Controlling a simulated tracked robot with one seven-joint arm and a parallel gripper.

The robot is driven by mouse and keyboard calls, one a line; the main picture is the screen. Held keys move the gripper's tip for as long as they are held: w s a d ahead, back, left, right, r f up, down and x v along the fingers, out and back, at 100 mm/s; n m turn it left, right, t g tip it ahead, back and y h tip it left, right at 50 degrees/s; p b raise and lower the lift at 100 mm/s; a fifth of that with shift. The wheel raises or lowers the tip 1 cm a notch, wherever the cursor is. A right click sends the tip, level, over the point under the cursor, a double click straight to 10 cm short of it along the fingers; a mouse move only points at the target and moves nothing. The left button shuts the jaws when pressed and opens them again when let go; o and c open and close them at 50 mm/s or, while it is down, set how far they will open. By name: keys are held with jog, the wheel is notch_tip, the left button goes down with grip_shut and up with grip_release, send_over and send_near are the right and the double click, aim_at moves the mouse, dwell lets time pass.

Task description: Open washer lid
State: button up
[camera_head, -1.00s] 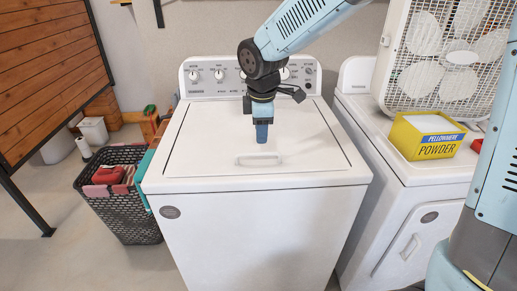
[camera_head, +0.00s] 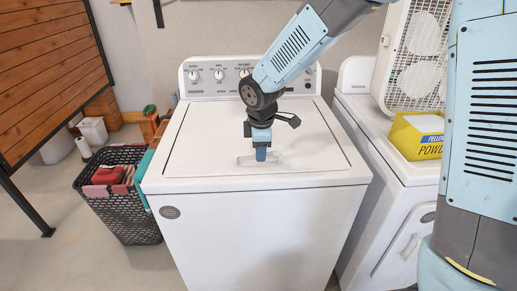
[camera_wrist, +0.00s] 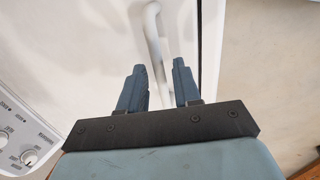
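The white top-load washer (camera_head: 265,235) stands in the middle of the head view with its lid (camera_head: 200,140) shut. The lid's white handle (camera_head: 243,161) is near its front edge, partly hidden behind my gripper. My gripper (camera_head: 261,156) points down over the handle. In the wrist view, my gripper (camera_wrist: 159,68) is open, with its two blue fingers apart. The handle (camera_wrist: 154,25) runs lengthwise into the gap between the fingers in that picture. I cannot tell whether they touch it.
The control panel (camera_head: 205,77) with knobs is behind the lid. A second white appliance (camera_head: 385,190) stands on the right, with a yellow powder box (camera_head: 410,137) and a fan (camera_head: 415,70) on it. A dark laundry basket (camera_head: 125,205) is on the left.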

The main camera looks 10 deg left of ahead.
grip_shut()
dwell(0.3)
